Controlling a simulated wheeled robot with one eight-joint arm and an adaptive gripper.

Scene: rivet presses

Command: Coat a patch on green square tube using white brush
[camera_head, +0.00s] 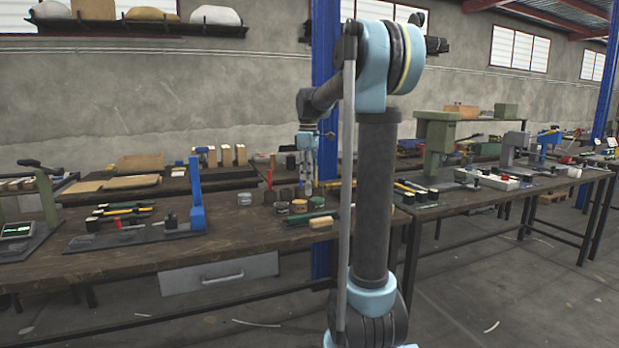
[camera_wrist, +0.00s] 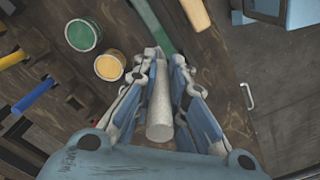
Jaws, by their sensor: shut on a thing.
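My gripper (camera_wrist: 165,58) is shut on the white brush (camera_wrist: 160,112), seen as a pale cylinder between the two fingers in the wrist view. The brush's far end is hidden from this angle. The green square tube (camera_wrist: 147,18) lies on the bench beyond the fingertips at the top of the wrist view; its near end is partly covered by the fingers. I cannot tell whether brush and tube touch. In the head view my gripper (camera_head: 308,175) points down over the bench, and the tube (camera_head: 310,217) lies at the bench's front part.
A can with green contents (camera_wrist: 82,35) and a can with yellow contents (camera_wrist: 109,67) stand left of the fingers. A tan block (camera_wrist: 195,13) lies right of the tube. A blue-handled press (camera_head: 197,195) stands left on the bench (camera_head: 130,258). A blue post (camera_head: 323,100) rises behind.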

